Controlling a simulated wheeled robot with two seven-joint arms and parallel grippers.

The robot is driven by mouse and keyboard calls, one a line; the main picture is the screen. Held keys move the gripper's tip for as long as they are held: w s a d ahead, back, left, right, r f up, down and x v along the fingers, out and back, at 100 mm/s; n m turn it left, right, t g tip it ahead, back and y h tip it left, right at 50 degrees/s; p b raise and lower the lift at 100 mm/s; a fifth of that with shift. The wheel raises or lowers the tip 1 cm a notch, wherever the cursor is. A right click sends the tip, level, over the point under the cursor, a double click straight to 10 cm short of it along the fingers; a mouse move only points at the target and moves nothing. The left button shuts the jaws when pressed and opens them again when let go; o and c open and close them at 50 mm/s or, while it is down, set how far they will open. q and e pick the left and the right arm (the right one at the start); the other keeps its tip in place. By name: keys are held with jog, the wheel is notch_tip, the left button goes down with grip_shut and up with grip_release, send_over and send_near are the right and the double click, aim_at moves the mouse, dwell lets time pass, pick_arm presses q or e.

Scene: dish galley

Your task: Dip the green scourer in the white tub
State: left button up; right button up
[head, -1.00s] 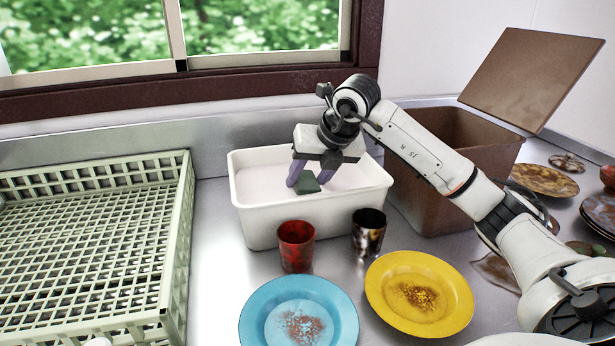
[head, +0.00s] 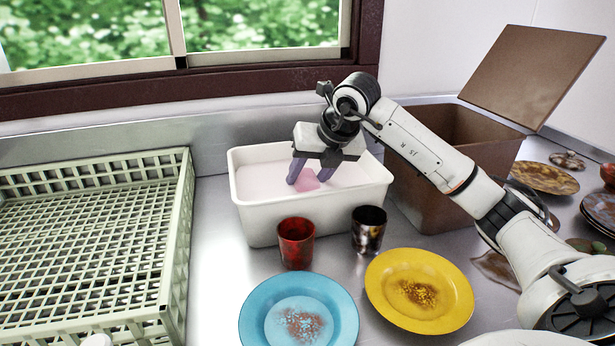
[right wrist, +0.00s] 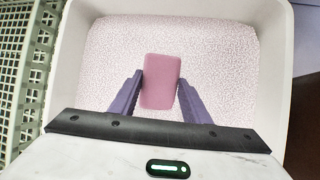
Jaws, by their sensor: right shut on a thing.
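The white tub (head: 262,221) stands against the back wall and holds a pale pink, speckled, foamy-looking fill (right wrist: 110,55). My right gripper (head: 309,179) points down into the tub, its purple fingers shut on the scourer (head: 307,183). The scourer now looks pink, not green. In the right wrist view the pink scourer (right wrist: 161,82) sits between the two fingers, over or in the fill; how deep it is I cannot tell. My left gripper is not in view.
A red cup (head: 296,245) and a dark metallic cup (head: 369,231) stand close before the tub. Soiled blue (head: 256,322) and yellow (head: 450,300) plates lie nearer. A green rack (head: 176,262) is left, a brown bin (head: 440,185) right.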

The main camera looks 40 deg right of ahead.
dwell(0.3)
